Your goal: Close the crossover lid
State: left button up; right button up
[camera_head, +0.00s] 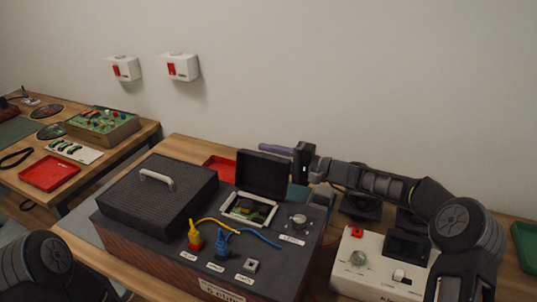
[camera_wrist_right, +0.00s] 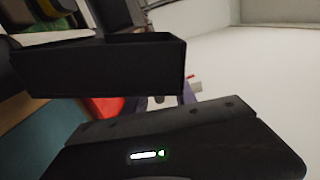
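The black crossover lid (camera_head: 262,174) stands open, upright at the back of a white-framed compartment (camera_head: 249,209) with a green circuit board inside. The compartment is set in the top of the dark hi-fi box (camera_head: 280,263). My right gripper (camera_head: 304,163) is at the lid's right edge; whether it touches is unclear. In the right wrist view a dark box-shaped panel (camera_wrist_right: 100,68), apparently the lid, lies close to my gripper's dark body with a lit green mark. The right fingertips are hidden or too dark to read. Only a left arm part shows at lower left.
Yellow and blue plugs (camera_head: 195,237) with cables and a knob (camera_head: 298,220) surround the compartment. A black panel with a white handle (camera_head: 157,179) lies left. A white device (camera_head: 376,262) stands right, under my right arm. A red tray (camera_head: 220,168) is behind.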

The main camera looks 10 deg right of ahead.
grip_shut()
dwell(0.3)
jog(key=shift+s+f, duration=0.1)
jog(key=shift+f, duration=0.1)
dwell(0.9)
